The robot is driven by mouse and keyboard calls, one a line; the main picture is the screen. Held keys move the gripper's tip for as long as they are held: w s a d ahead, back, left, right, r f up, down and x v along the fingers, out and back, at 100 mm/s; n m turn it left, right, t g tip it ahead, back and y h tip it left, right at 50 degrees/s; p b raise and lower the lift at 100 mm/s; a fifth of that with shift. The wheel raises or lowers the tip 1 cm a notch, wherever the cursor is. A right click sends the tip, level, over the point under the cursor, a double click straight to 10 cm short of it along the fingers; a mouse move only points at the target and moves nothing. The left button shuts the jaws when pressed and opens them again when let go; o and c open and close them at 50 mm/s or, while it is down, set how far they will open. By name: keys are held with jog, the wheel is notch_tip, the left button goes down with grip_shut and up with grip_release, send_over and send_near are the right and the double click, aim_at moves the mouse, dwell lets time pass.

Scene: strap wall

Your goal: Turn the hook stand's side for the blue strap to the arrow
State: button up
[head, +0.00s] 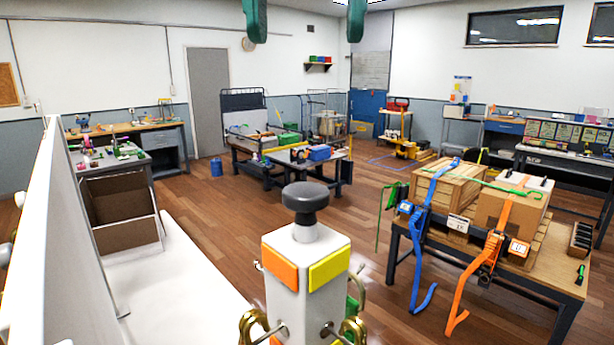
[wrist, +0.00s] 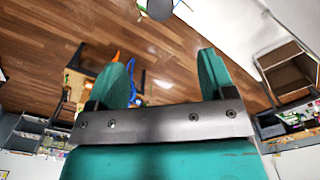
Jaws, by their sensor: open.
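The hook stand (head: 306,278) is a white upright post at the bottom centre of the head view, with a dark round knob (head: 305,197) on top. Its two visible sides bear an orange plate (head: 280,269) and a yellow plate (head: 328,270). Brass hooks (head: 353,330) stick out low down. No blue side shows, and I cannot make out an arrow. The blue strap (head: 418,240) lies over a wooden crate at right. My gripper (head: 305,12) is open and empty, high above the knob. The wrist view shows its teal fingers (wrist: 163,78) apart, with the knob (wrist: 160,8) beyond them.
A table (head: 540,281) at right holds the wooden crate (head: 455,187), a cardboard box (head: 515,203) and an orange strap (head: 496,240). A white panel (head: 75,230) rises at left beside a white surface (head: 185,285). Benches stand farther back; wooden floor between is open.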

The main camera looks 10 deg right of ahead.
aim_at(306, 189)
notch_tip(306, 189, down, 15)
jog(key=shift+f+b, duration=0.15)
jog(key=shift+b, duration=0.65)
jog(key=c, duration=1.3)
jog(key=shift+o, duration=0.2)
jog(key=shift+p, duration=0.35)
